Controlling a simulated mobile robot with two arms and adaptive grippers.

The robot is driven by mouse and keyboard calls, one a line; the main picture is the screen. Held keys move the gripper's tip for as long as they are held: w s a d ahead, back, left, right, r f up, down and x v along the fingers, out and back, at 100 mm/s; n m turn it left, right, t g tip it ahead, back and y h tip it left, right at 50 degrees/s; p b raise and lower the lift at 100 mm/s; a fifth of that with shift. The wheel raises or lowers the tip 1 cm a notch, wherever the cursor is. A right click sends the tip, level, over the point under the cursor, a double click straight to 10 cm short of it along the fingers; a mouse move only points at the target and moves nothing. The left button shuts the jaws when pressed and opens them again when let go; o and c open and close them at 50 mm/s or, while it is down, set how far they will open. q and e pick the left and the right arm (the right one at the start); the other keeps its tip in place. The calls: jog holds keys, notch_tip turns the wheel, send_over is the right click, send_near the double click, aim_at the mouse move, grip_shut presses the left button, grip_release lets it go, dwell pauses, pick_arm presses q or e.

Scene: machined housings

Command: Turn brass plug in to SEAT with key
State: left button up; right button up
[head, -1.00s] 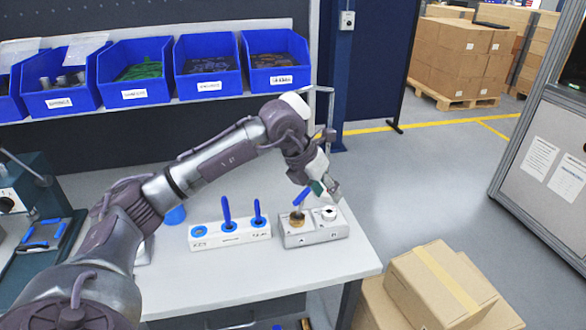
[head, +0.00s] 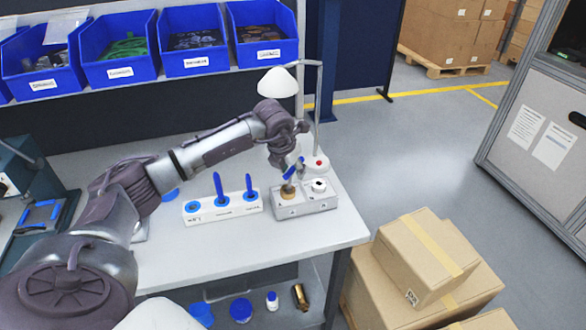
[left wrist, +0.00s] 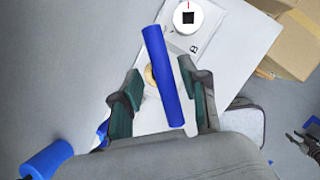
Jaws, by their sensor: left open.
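The grey housing (head: 308,208) stands near the right edge of the bench. The brass plug (head: 288,192) sits in its left position. The key (head: 293,170), with a blue bar handle, stands on the plug and leans; the handle fills the middle of the left wrist view (left wrist: 165,75). My left gripper (head: 287,160) is open, its fingers on either side of the handle (left wrist: 160,105), with gaps visible. A dark gripper-like part (left wrist: 306,144) at the wrist view's right edge is small and unclear.
A white rack (head: 222,207) with blue-handled tools stands left of the housing. A lamp (head: 277,82) with a red-buttoned base stands behind it. Blue bins (head: 192,45) line the shelf. Cartons (head: 425,260) are right of the bench. The bench front is clear.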

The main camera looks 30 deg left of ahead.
pick_arm(q)
jog(key=shift+x, duration=1.2)
